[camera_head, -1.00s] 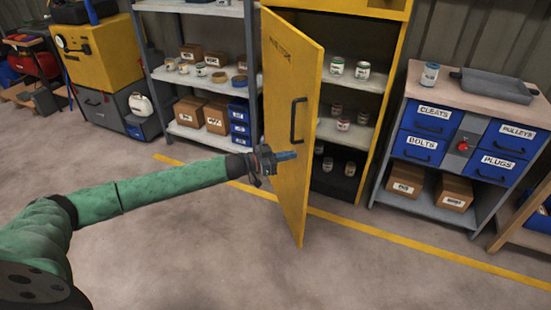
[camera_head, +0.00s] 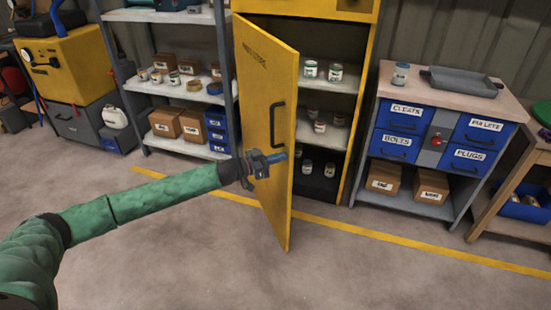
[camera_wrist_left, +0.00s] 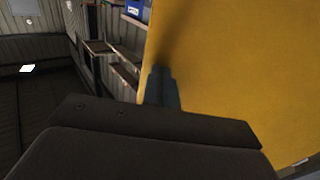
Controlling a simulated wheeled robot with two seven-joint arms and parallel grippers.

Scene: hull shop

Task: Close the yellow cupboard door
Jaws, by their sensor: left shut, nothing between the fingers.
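The yellow cupboard door (camera_head: 267,95) stands open, hinged on the cupboard's left side and swung out into the room. Its black handle (camera_head: 277,124) is on the outer face. My left gripper (camera_head: 278,157) is shut and empty, with its fingertips at the door's outer face below the handle; I cannot tell whether they touch. In the left wrist view the shut fingers (camera_wrist_left: 161,88) point at the yellow panel (camera_wrist_left: 230,75). The cupboard (camera_head: 362,100) holds several small cans on its shelves. My right gripper is out of view.
A grey shelf unit (camera_head: 175,90) with boxes and jars stands left of the cupboard. A workbench with blue drawers (camera_head: 401,147) stands to the right. A yellow line (camera_head: 420,245) crosses the clear floor in front.

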